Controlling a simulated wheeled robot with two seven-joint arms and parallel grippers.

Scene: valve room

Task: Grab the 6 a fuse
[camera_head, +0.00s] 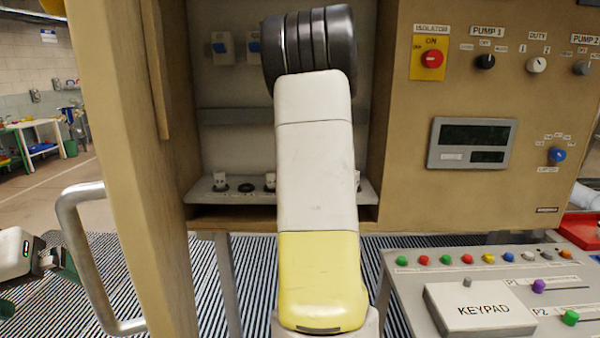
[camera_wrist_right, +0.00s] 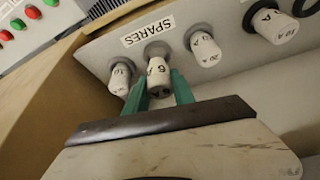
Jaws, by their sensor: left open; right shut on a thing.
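In the right wrist view, a white fuse (camera_wrist_right: 158,72) sits between the green fingers of my right gripper (camera_wrist_right: 164,88), which are shut on it. Its marking looks like 6 A, partly covered by the fingers. It is at the row of spares; I cannot tell whether it is still seated in its socket. In the head view my right arm hides this gripper and fuse. My left gripper (camera_head: 58,263) is open and empty at the left edge, beyond the cabinet door handle.
A 20 A fuse (camera_wrist_right: 204,48) and a 10 A fuse (camera_wrist_right: 276,25) stand to the right, another fuse (camera_wrist_right: 120,78) close on the left, by the SPARES label (camera_wrist_right: 147,30). The open cabinet door (camera_head: 125,150) stands at left. A keypad console (camera_head: 480,305) is at lower right.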

